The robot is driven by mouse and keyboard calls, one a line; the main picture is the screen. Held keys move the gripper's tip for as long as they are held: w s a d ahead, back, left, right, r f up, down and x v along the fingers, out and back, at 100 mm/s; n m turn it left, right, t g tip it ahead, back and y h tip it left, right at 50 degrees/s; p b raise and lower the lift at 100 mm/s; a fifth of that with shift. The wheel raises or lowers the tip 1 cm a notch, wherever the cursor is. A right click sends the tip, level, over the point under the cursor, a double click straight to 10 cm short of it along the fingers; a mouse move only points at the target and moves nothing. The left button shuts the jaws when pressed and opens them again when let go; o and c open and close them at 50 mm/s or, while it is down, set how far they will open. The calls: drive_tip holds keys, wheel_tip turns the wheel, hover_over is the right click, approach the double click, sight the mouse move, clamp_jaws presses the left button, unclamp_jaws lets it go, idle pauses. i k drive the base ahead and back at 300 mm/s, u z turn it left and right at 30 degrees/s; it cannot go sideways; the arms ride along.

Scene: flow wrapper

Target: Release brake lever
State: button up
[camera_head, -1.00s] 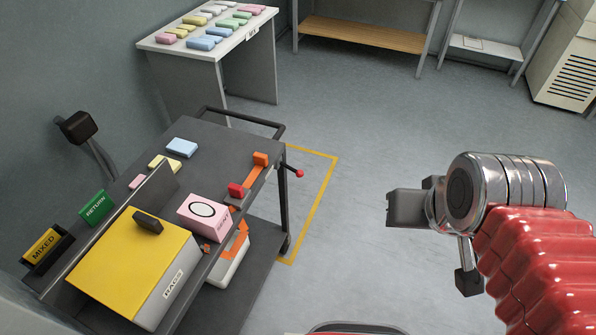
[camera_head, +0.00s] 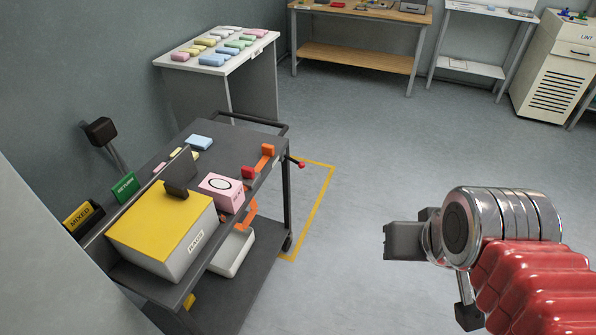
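The brake lever appears to be the short rod with a red ball knob (camera_head: 301,165) at the right side of the dark cart (camera_head: 232,147), just below its push handle. It sticks out to the right. My gripper (camera_head: 404,241) is at the right of the picture, on my silver wrist, well to the right of and nearer than the knob, not touching it. Its fingers are seen edge-on, so I cannot tell whether they are open or shut. Nothing shows held in it.
The cart carries a yellow-topped box (camera_head: 160,222), a pink box (camera_head: 221,193) and orange-red clamps (camera_head: 264,158). A yellow floor line (camera_head: 322,213) runs beside it. A white table (camera_head: 262,48) with coloured packs stands behind. The floor between cart and gripper is clear.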

sight(300, 165)
drive_tip(key=k, duration=0.45)
drive_tip(key=u, duration=0.4)
drive_tip(key=i, duration=1)
drive_tip(key=u, duration=1.7)
